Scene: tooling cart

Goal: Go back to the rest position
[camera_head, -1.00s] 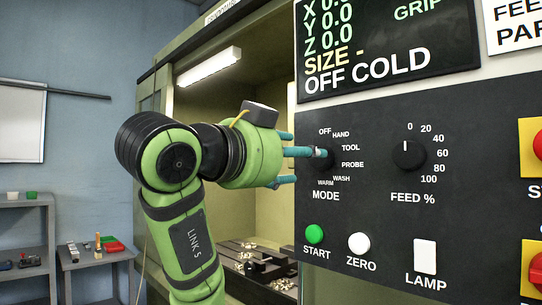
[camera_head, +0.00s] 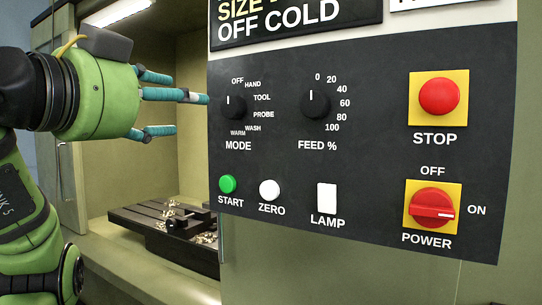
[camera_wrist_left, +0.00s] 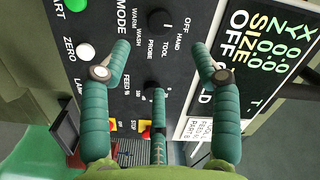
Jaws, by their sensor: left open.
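My left gripper (camera_head: 184,102) is at the left of the head view, its teal fingers spread and empty. The fingertips stop at the panel's left edge, apart from the black MODE knob (camera_head: 235,107). That knob's white mark points up, near OFF. In the left wrist view the gripper (camera_wrist_left: 159,62) shows three spread fingers with nothing between them and the black control panel (camera_wrist_left: 185,75) beyond. My right gripper is in neither view.
The panel also carries the FEED % knob (camera_head: 315,104), green START button (camera_head: 228,184), white ZERO button (camera_head: 269,190), LAMP switch (camera_head: 327,197), red STOP button (camera_head: 439,96) and red POWER knob (camera_head: 433,210). The open machine bay with a slotted bed (camera_head: 150,225) lies left of the panel.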

